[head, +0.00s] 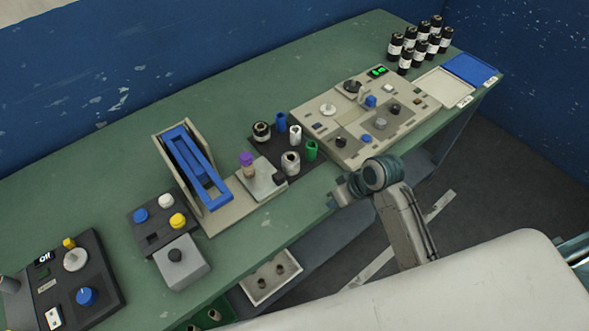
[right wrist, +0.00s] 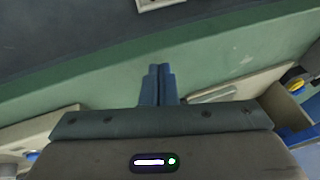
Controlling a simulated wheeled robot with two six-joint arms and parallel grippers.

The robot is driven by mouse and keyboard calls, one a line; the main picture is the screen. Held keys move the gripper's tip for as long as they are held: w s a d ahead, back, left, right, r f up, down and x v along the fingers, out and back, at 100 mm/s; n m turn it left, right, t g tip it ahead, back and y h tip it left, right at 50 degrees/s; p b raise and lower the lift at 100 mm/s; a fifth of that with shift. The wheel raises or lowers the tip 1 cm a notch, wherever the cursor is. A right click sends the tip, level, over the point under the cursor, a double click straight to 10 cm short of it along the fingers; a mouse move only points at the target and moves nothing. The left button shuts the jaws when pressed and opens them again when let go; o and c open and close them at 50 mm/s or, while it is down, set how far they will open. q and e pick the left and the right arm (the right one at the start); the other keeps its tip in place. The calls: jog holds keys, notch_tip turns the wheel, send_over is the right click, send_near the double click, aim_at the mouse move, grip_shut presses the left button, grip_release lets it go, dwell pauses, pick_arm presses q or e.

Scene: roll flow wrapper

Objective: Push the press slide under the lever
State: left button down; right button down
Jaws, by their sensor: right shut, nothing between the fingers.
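The press is a beige frame (head: 166,148) with a blue lever (head: 196,168) slanting down towards the table's front edge. A pale slide plate (head: 268,190) sits to the right of the lever, apart from it. A small post with a purple top (head: 246,160) stands on the plate, with a dark knob (head: 279,179) at its right end. My right gripper (head: 335,200) is shut and empty at the table's front edge, right of the slide and not touching it. Its shut fingers show in the right wrist view (right wrist: 158,82). My left gripper is not in view.
A dark mat holds several small cylinders, including a green one (head: 311,150), behind the slide. A beige control panel (head: 318,110) lies to the right. A button box (head: 182,262) stands left of the press. Green tabletop is clear between my gripper and the slide.

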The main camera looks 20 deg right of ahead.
jog(key=w+a+r+n+y, duration=0.2)
jog(key=w+r+y, duration=0.1)
jog(key=w+r, duration=0.6)
jog(key=shift+g, duration=0.5)
jog(key=p+x, duration=0.1)
jog(key=x, duration=0.6)
jog(key=p+x, duration=0.1)
jog(key=x, duration=0.3)
jog(key=shift+w+d+f+p, duration=0.1)
jog(key=shift+w+d+p, duration=0.15)
jog(key=shift+w+p, duration=0.1)
